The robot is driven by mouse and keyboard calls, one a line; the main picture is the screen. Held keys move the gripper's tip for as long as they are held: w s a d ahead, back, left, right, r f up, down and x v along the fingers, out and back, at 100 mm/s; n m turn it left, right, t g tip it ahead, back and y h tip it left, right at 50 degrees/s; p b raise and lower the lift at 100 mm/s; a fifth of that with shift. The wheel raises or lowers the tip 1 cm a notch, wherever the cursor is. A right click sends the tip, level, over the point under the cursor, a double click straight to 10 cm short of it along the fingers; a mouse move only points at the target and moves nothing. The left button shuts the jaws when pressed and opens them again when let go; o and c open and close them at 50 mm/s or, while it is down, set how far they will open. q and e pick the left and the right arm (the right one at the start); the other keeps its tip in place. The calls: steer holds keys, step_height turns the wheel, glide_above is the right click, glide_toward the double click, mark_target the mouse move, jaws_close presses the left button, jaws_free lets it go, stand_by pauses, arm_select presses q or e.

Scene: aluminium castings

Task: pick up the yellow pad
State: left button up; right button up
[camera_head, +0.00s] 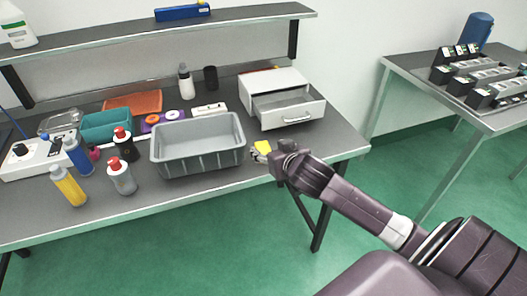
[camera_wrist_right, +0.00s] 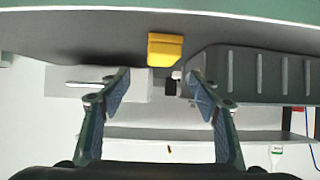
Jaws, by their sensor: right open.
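The yellow pad (camera_head: 263,147) lies on the workbench near its front edge, just right of the grey crate. In the right wrist view the yellow pad (camera_wrist_right: 166,49) shows as a small block beyond the fingertips, about midway between them. My right gripper (camera_head: 259,153) is at the bench's front edge, close to the pad, and hides part of it in the head view. In the right wrist view its two fingers (camera_wrist_right: 159,92) are spread apart with nothing between them. I cannot tell the exact gap to the pad. My left gripper is not in view.
The grey crate (camera_head: 198,170) stands left of the pad. A white drawer unit (camera_head: 270,112) with its drawer pulled out stands behind it. Several bottles, a teal bin (camera_head: 107,132) and an orange tray (camera_head: 133,102) fill the left. Bare bench lies right of the pad.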

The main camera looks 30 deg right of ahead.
mark_target(264, 149)
steer(key=shift+s+f+p+x, duration=0.1)
steer(key=shift+f+p+x, duration=0.05)
steer(key=shift+x, duration=0.9)
steer(key=shift+s+f+p+x, duration=0.1)
steer(key=shift+f+p+x, duration=0.05)
steer(key=shift+x, duration=0.9)
steer(key=shift+s+f+p+x, duration=0.1)
steer(key=shift+f+p+x, duration=0.05)
steer(key=shift+x, duration=0.85)
steer(key=shift+a, duration=0.1)
steer(key=c, duration=1.1)
